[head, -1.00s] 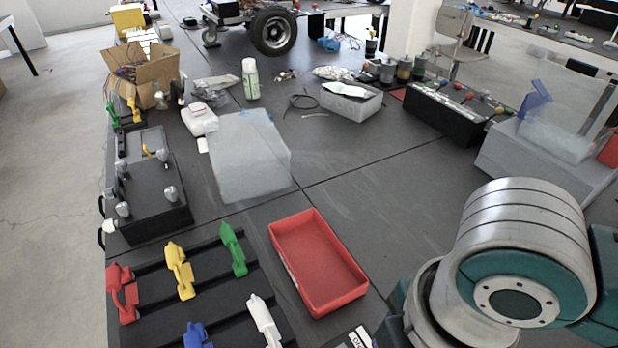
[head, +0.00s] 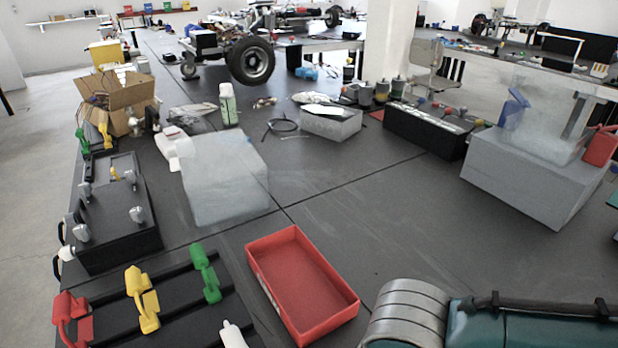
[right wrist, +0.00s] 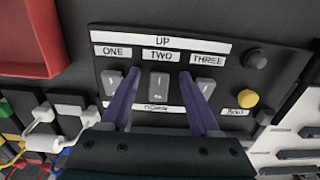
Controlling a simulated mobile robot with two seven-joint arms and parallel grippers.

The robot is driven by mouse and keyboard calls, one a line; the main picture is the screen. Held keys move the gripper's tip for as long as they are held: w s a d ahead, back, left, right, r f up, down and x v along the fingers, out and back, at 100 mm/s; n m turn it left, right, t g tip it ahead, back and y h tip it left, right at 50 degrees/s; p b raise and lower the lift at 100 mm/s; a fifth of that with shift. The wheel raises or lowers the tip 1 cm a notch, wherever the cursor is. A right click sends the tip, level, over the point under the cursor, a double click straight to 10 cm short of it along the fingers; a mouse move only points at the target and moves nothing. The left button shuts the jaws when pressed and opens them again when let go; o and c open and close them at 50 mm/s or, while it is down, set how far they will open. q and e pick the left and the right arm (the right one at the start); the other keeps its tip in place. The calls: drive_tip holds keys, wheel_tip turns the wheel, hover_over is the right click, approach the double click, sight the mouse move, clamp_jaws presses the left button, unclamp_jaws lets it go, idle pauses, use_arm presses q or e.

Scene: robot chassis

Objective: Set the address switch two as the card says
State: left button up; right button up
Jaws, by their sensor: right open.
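In the right wrist view a dark switch panel (right wrist: 235,98) carries the labels UP, ONE, TWO and THREE, with a further label strip below the switches. Grey switch two (right wrist: 158,87) is in the middle, between switch one (right wrist: 112,80) and switch three (right wrist: 205,88). I cannot tell which way switch two is set. My right gripper (right wrist: 159,75) is open and empty, its two purple fingers one on each side of switch two. Whether they touch the panel is unclear. I cannot make out the card in either view. My left gripper is out of view.
A yellow button (right wrist: 247,98) and a dark knob (right wrist: 255,59) sit at the panel's right. Coloured clips on a black rack (head: 180,300) are at lower left of the head view.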

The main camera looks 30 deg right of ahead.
clamp_jaws()
idle(0.6)
